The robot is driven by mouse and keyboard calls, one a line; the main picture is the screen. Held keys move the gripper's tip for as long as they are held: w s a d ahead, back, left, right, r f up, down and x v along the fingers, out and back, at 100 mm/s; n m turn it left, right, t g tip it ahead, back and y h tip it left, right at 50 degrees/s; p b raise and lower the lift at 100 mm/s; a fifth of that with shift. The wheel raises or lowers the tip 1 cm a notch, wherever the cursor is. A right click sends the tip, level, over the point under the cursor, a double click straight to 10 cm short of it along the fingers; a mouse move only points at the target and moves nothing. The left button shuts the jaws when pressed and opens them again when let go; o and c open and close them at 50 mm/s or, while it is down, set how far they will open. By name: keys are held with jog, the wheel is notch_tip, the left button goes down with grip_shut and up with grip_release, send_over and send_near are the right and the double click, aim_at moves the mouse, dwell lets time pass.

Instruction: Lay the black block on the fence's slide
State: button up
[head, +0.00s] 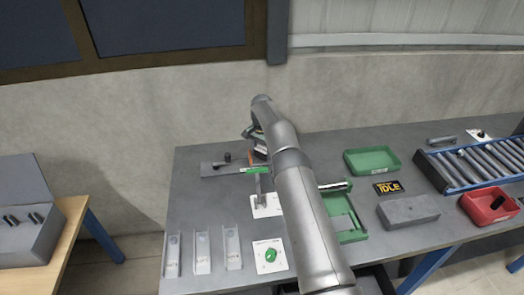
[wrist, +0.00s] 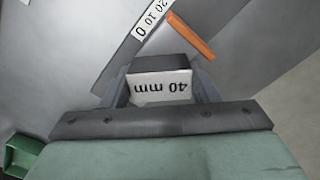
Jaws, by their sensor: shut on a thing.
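In the wrist view, my gripper (wrist: 162,85) is shut on the black block (wrist: 160,63), with one finger at each side. The block's near face is white and reads "40 mm" upside down from here. Ahead of it lie a white scale strip (wrist: 152,18) with numbers and an orange bar (wrist: 190,36). In the head view, my gripper (head: 257,148) is over the far left part of the bench, mostly hidden by my arm. The fence (head: 215,169), a grey plate with a black knob, lies there beside it. I cannot tell whether block and slide touch.
A green piece (head: 258,170) lies near the fence. In front are several grey channel holders (head: 201,252) and a white card (head: 271,256). To the right are a green tray (head: 371,161), a grey block (head: 408,211), a red bin (head: 489,205) and a roller conveyor (head: 478,165).

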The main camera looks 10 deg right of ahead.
jog(key=shift+f+b, duration=0.45)
jog(key=shift+f, duration=0.1)
jog(key=o, duration=1.3)
jog(key=shift+o, duration=0.2)
